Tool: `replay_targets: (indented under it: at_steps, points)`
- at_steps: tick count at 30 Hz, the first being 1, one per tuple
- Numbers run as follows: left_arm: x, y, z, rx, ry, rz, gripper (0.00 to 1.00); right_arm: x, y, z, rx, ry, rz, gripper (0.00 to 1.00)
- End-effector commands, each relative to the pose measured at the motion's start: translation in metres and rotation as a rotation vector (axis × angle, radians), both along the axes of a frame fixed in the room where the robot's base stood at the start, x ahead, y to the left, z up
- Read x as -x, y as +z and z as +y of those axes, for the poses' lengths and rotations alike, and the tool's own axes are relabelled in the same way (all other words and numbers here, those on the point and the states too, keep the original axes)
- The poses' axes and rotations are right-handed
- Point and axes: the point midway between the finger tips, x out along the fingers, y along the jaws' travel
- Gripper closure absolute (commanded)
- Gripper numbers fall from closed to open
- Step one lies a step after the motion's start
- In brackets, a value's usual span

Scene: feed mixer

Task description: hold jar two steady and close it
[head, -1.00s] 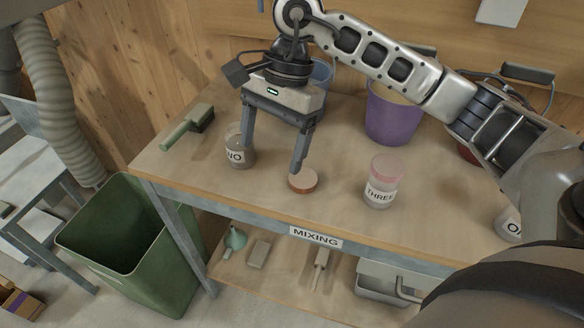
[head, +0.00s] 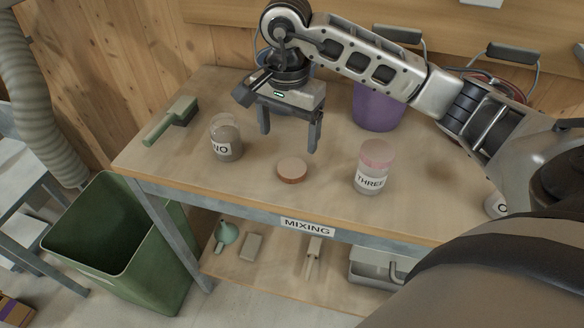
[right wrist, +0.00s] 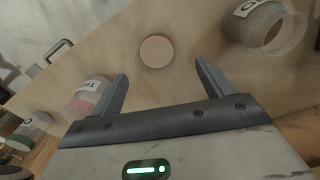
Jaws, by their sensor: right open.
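Jar two (head: 226,140) is a clear jar with grey contents and a label of which "WO" shows. It stands upright and open on the bench; its open mouth also shows in the right wrist view (right wrist: 277,28). A round reddish-brown lid (head: 292,170) lies flat on the bench to the right of jar two, and it shows in the right wrist view (right wrist: 156,51). My right gripper (head: 288,141) is open and empty above the bench, behind the lid and right of jar two, touching neither. My left gripper is not in view.
Jar three (head: 371,168), with a pink lid, stands right of the loose lid. A brush (head: 171,120) lies at the left. A purple bucket (head: 377,108) stands behind. A green bin (head: 118,243) is on the floor by the bench's left end. The bench front (head: 235,190) is clear.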

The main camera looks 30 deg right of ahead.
Motion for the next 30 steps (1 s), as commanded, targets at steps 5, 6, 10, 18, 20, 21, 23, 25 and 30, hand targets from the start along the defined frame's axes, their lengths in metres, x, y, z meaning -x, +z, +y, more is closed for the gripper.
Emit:
replay_targets:
  at_steps: [5,6,10,18,20,21,23,25,30]
  points:
    - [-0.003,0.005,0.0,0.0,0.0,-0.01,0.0,0.0,-0.025,0.0,0.0,-0.001,0.002,0.2]
    - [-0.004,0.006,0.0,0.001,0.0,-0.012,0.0,0.0,-0.028,0.0,0.0,-0.001,0.002,0.2]
    - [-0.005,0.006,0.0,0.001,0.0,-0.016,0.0,0.0,-0.031,0.0,0.0,0.0,0.0,0.2]
    - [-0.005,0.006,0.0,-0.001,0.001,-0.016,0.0,0.001,-0.032,-0.001,0.0,0.0,0.001,0.2]
    - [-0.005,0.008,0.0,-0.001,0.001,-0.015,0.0,0.002,-0.037,-0.002,0.0,-0.001,0.002,0.2]
    - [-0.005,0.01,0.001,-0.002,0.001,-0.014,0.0,0.003,-0.042,-0.003,0.0,-0.001,0.005,0.2]
    - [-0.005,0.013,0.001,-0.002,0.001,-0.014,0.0,0.005,-0.051,-0.005,-0.001,-0.002,0.006,0.2]
    - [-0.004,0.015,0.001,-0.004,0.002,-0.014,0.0,0.006,-0.062,-0.007,0.0,-0.002,0.005,0.2]
    - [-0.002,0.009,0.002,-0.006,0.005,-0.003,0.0,0.005,-0.08,-0.007,-0.001,-0.001,0.0,0.2]
